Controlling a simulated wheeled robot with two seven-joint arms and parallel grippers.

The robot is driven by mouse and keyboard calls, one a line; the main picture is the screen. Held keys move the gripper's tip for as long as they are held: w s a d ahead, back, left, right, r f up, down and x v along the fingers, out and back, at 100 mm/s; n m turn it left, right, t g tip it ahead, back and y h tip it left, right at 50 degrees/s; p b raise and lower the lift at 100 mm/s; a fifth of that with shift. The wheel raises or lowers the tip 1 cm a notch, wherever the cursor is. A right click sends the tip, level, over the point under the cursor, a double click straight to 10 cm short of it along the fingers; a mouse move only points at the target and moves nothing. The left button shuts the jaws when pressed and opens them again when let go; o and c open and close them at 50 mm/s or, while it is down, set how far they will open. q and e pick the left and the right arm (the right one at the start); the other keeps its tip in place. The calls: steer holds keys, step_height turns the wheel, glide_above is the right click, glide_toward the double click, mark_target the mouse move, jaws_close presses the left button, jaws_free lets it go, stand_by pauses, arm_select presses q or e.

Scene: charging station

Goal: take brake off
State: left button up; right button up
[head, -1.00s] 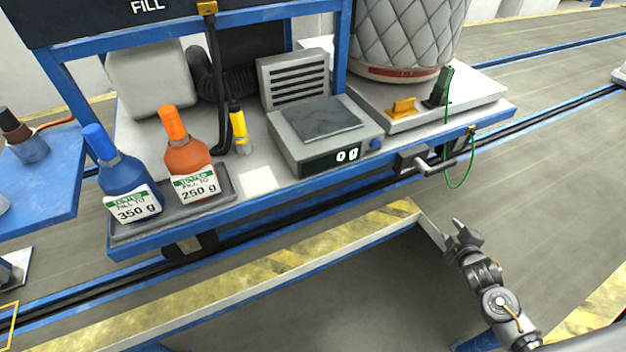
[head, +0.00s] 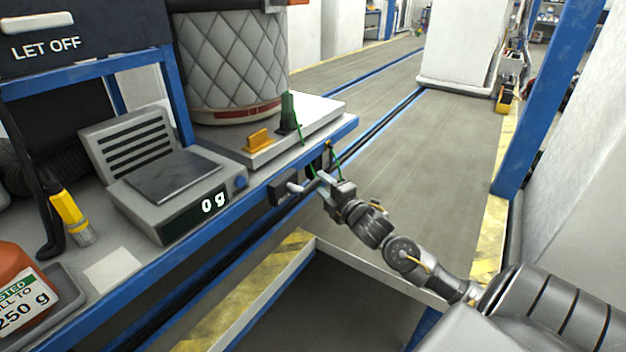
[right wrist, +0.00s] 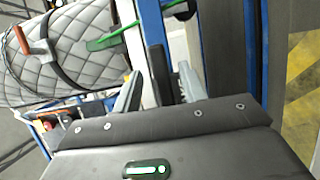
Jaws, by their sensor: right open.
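My left gripper is not in view.
The scale (head: 175,185) reads 0 g. A yellow-striped low frame (head: 265,290) lies in front. The aisle behind is clear.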

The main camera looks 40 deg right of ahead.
mark_target(320, 183)
steer(key=w, duration=0.5)
steer(key=shift+d, duration=0.25)
jaws_close()
